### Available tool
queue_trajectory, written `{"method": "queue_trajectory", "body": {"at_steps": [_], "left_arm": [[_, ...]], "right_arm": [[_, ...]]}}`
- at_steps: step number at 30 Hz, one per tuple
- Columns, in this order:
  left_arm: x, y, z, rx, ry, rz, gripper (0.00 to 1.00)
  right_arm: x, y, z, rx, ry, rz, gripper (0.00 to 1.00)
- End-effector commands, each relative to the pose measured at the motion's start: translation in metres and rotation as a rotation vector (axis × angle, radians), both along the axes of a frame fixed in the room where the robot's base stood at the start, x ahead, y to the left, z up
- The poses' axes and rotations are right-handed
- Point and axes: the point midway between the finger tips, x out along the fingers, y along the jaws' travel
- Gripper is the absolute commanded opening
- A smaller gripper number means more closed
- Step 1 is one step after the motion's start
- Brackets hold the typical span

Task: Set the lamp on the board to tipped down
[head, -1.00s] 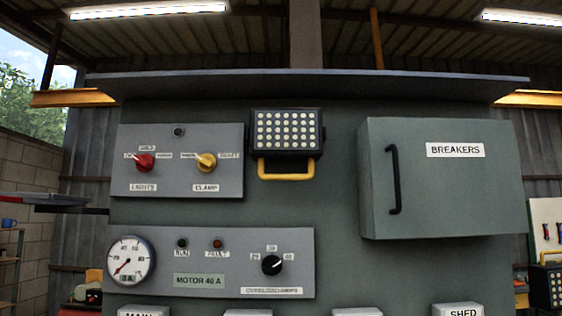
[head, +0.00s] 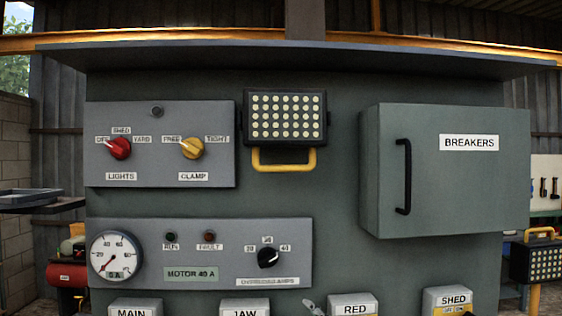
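The lamp (head: 285,117) is a black rectangular panel with rows of pale LEDs. It is on the upper middle of the grey-green board (head: 340,210), under the overhanging top ledge. Its yellow handle (head: 284,166) hangs below it as a U-shaped bar. The lamp's face points out toward me; its exact tilt is hard to tell. How it is mounted behind is hidden. Neither of my grippers is in view.
Left of the lamp is a panel with a red LIGHTS knob (head: 119,148) and a yellow CLAMP knob (head: 192,147). The BREAKERS box (head: 440,190) sticks out on the right. A similar lamp (head: 537,262) stands far right. Labelled boxes line the bottom.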

Motion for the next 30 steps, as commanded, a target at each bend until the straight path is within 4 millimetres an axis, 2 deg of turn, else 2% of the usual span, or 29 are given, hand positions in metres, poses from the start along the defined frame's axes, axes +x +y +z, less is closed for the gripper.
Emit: {"method": "queue_trajectory", "body": {"at_steps": [1, 6, 12, 15, 18, 23, 26, 30], "left_arm": [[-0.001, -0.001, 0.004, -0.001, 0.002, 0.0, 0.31], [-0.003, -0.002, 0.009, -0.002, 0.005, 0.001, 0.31], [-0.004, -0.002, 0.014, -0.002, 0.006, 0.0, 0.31], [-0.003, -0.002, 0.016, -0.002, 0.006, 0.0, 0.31], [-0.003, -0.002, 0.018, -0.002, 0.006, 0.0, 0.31], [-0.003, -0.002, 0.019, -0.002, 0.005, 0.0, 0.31], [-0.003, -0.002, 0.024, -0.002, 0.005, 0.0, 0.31], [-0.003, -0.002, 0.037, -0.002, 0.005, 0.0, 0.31]], "right_arm": [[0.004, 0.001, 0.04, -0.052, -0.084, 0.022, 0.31], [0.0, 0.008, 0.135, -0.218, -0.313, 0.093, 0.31], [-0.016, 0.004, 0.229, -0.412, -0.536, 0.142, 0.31], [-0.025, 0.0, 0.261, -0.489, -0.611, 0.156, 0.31], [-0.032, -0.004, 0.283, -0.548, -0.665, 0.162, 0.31], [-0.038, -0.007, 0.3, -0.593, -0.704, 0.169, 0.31], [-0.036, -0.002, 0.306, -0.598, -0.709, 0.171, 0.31], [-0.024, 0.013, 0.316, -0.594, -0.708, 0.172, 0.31]]}}
